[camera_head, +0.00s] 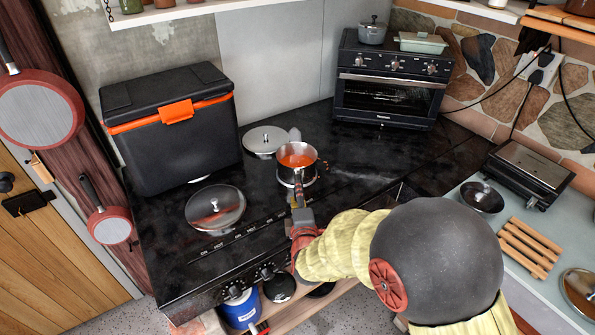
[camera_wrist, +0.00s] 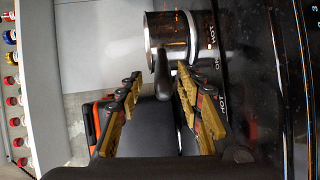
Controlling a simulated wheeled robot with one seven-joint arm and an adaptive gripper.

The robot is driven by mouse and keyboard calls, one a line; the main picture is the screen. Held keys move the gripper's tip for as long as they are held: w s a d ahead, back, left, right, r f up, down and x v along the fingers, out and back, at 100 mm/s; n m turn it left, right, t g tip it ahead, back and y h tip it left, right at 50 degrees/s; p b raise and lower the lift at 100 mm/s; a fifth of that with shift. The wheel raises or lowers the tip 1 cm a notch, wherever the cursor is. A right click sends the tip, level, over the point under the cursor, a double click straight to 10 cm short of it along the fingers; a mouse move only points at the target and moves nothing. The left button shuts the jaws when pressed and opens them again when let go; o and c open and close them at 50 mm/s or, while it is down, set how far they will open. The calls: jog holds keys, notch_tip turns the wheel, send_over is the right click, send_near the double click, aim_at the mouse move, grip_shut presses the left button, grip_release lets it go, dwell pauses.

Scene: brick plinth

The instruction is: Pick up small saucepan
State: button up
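The small saucepan (camera_head: 285,172) is steel with orange-red contents and stands upright on the dark cooktop, its dark handle (camera_head: 298,195) pointing towards my arm. In the wrist view the saucepan (camera_wrist: 168,32) is at the top, and its handle (camera_wrist: 162,78) extends down between the two fingers. My gripper (camera_head: 301,213) is at the handle's end; in the wrist view (camera_wrist: 159,76) its fingers are open on either side of the handle, with gaps visible. The fingertips are small and partly hidden in the head view.
Flat round lids (camera_head: 215,208) and (camera_head: 265,140) lie left of and behind the saucepan. A black cooler box (camera_head: 175,145) stands at the left, and a toaster oven (camera_head: 390,92) at the back right. The cooktop right of the saucepan is clear.

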aim_at(298, 175)
jog(key=w, duration=0.1)
jog(key=w+f+b, duration=0.1)
jog(key=w, duration=0.1)
jog(key=shift+w+a+f, duration=0.2)
jog(key=shift+w+a, duration=0.15)
jog(key=shift+w, duration=0.4)
jog(key=shift+c, duration=0.4)
grip_shut()
jog(key=shift+r, duration=0.1)
